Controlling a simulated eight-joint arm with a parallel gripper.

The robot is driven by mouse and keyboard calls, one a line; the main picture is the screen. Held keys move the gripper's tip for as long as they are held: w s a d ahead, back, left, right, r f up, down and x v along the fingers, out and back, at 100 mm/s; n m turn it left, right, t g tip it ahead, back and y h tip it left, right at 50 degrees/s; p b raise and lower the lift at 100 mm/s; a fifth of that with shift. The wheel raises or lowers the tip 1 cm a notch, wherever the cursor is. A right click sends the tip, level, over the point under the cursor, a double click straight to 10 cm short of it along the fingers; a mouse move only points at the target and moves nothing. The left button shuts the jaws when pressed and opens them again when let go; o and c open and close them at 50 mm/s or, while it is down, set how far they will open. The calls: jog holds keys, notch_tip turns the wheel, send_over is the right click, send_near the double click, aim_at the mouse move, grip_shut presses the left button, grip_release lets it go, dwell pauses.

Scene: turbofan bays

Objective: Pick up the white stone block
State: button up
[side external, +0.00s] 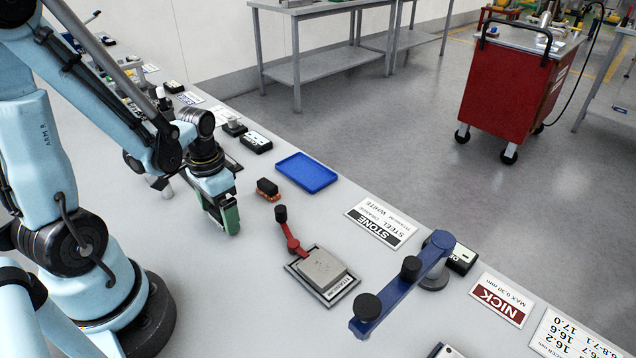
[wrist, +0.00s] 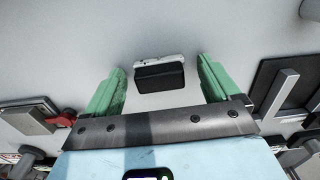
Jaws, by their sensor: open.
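A small block with a dark top and a white lower edge (wrist: 160,75) lies on the bench in the wrist view; it looks like the white stone block. It sits ahead of and between the two green fingers of my gripper (wrist: 160,68), with clear space on both sides and no contact visible. My gripper is open and empty. In the side external view my gripper (side external: 228,222) points down over the pale bench, and the block is hidden behind it. A similar dark block with an orange-brown lower part (side external: 268,189) lies further back to the right.
A blue tray (side external: 306,172) lies behind. A grey block on a plate (side external: 323,270) with a red clamp arm (side external: 290,238) is to the right, then a blue arm fixture (side external: 405,285). A STONE sign (side external: 381,222) lies flat. In the wrist view a dark plate (wrist: 268,78) is at right.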

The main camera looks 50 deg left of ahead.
jog(key=c, duration=1.2)
jog(key=shift+r, duration=0.1)
jog(key=shift+r, duration=0.65)
jog(key=r, duration=0.1)
jog(key=d+r, duration=0.1)
jog(key=r, duration=0.1)
jog(key=d+r, duration=0.2)
jog(key=d, duration=0.1)
jog(key=s+d+r, duration=0.1)
jog(key=d+r, duration=0.1)
jog(key=d, duration=0.2)
jog(key=d+r, duration=0.2)
jog(key=d, duration=0.1)
jog(key=shift+s+d+r, duration=0.25)
jog(key=shift+s+d, duration=0.05)
